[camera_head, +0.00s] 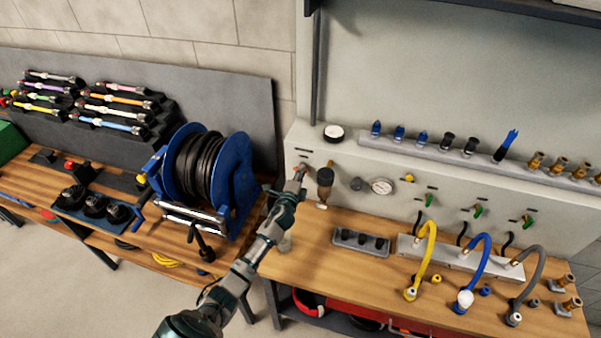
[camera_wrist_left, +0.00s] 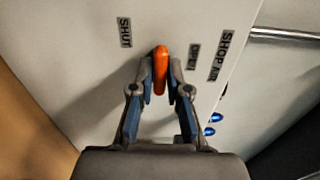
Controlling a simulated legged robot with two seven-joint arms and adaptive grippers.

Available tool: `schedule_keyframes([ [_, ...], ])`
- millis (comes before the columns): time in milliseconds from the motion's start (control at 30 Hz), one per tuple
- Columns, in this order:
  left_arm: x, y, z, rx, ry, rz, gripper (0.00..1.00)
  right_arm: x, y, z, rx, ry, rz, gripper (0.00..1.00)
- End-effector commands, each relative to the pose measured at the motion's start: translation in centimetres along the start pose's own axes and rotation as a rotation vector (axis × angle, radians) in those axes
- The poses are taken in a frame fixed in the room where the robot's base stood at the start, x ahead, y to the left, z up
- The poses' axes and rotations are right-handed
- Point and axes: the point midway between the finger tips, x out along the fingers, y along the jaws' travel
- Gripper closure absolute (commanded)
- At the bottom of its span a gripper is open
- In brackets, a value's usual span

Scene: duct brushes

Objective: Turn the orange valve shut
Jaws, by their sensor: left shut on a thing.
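The orange valve handle (camera_wrist_left: 160,68) sits on the pale panel, in the middle of the left wrist view. It stands roughly upright in that picture, between the "SHUT" label (camera_wrist_left: 124,32) on the left and the "OPEN" label (camera_wrist_left: 194,57) on the right. My left gripper (camera_wrist_left: 160,80) is shut on the handle, one finger on each side. In the head view my left gripper (camera_head: 297,184) reaches the panel's left part, and the handle is mostly hidden there. My right gripper is not in view.
A dark filter bowl (camera_head: 324,183) and a gauge (camera_head: 381,187) are on the panel, right of my gripper. A blue hose reel (camera_head: 241,172) stands close on the left. The workbench (camera_head: 315,245) holds a grey socket block (camera_head: 361,242) and several coloured hoses.

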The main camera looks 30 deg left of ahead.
Motion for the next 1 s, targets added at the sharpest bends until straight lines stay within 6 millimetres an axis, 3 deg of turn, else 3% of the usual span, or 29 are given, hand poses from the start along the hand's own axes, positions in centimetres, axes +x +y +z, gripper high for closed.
schedule_keyframes([
  [467, -0.2, 0.7, -0.3, 0.012, 0.004, 0.012, 1.00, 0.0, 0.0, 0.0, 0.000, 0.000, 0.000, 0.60],
  [500, -0.2, 0.8, -0.3, 0.012, 0.004, 0.012, 0.77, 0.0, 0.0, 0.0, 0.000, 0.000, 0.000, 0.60],
  [567, -0.2, 0.7, -0.3, 0.012, 0.004, 0.011, 0.62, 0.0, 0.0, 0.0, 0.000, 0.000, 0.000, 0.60],
  [867, -0.2, 0.3, -0.1, 0.011, 0.002, 0.005, 0.61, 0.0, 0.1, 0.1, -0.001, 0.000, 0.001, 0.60],
  [1000, -1.4, 0.4, 0.0, 0.012, 0.003, 0.004, 0.61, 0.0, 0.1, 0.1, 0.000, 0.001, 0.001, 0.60],
])
